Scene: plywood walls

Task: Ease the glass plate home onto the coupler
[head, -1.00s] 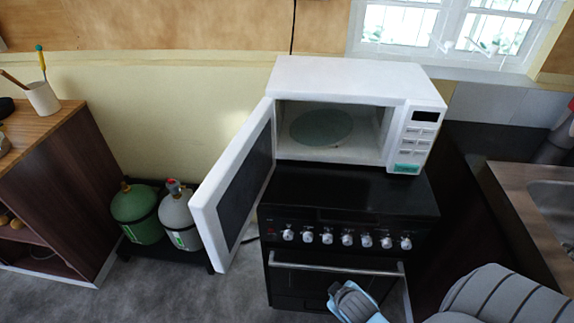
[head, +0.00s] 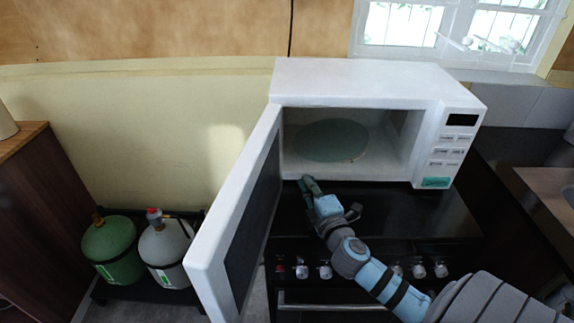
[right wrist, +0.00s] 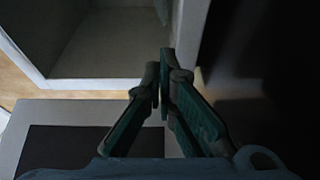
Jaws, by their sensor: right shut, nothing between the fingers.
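The glass plate (head: 330,140) is a round greenish disc inside the open white microwave (head: 360,82), lying on or near the cavity floor. The coupler is hidden, so I cannot tell how the plate sits on it. My right gripper (head: 308,181) is shut and empty, just in front of the cavity opening, below and left of the plate and apart from it. My left gripper is not in view.
The microwave door (head: 232,220) stands open at the left, close to my right gripper. The microwave rests on a black stove (head: 430,215) with front knobs. A green gas cylinder (head: 112,250) and a grey one (head: 167,255) stand at the lower left.

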